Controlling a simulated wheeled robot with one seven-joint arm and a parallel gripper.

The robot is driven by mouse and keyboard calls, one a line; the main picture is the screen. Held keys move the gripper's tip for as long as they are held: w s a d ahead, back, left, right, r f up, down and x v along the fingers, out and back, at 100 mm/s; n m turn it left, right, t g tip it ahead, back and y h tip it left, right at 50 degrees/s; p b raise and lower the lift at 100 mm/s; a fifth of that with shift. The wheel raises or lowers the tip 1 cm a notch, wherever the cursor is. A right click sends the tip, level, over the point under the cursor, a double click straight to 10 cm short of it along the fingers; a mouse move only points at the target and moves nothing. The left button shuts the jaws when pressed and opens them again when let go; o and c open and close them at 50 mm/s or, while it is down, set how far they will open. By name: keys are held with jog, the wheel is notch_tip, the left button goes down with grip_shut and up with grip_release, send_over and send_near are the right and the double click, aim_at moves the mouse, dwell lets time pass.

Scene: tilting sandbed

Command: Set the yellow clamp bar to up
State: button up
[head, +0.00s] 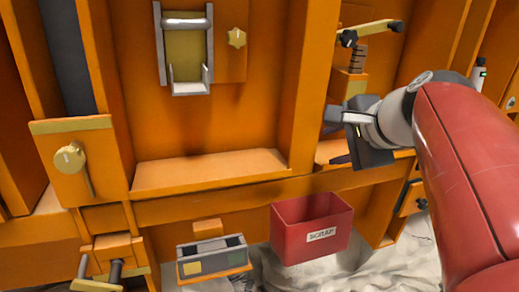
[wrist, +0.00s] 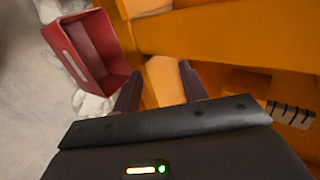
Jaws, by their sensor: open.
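A yellow bar (head: 370,31) with black ends, which looks like the clamp bar, sits above a dark spring post on an orange block at the upper right of the head view. It lies near level, its right end slightly higher. My gripper (head: 333,130) is below it, in front of the orange frame, apart from it. In the wrist view my gripper (wrist: 160,88) has its two dark fingers spread with an orange surface behind the gap and nothing held. I cannot make out the bar in the wrist view.
A red scrap bin (head: 311,230) stands below my gripper; it also shows in the wrist view (wrist: 92,48). A grey tray (head: 212,259) is to its left. A round yellow knob (head: 70,158) is on the left panel. An orange ledge (head: 210,171) crosses the middle.

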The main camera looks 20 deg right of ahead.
jog(key=shift+s+a+f+n, duration=0.2)
jog(key=shift+a+f+n, duration=0.15)
jog(key=shift+f, duration=0.2)
jog(key=c, duration=0.6)
jog(key=shift+w+d, duration=0.2)
jog(key=shift+d, duration=0.05)
jog(key=shift+c, duration=1.1)
jog(key=d+m, duration=0.1)
jog(key=w+d+r+m+y, duration=0.1)
jog(key=d+m+t+b, duration=0.1)
jog(key=shift+w+r+y, duration=0.25)
jog(key=shift+w+y, duration=0.05)
jog(key=shift+w, duration=0.1)
grip_shut()
jog(key=s+d+r+m+t+y+b, duration=0.1)
jog(key=s+d+r+m+t, duration=0.3)
jog(key=d, duration=0.5)
jog(key=s+d+r+m+t+y, duration=0.1)
jog(key=s+d+r+m+t, duration=0.1)
jog(key=d+r+m+t, duration=0.45)
jog(key=w+r+n+g+p, duration=0.1)
jog(key=w+r+n+p, duration=0.1)
jog(key=w+r, duration=0.5)
jog(key=shift+p+x, duration=0.3)
jog(key=shift+x, duration=0.55)
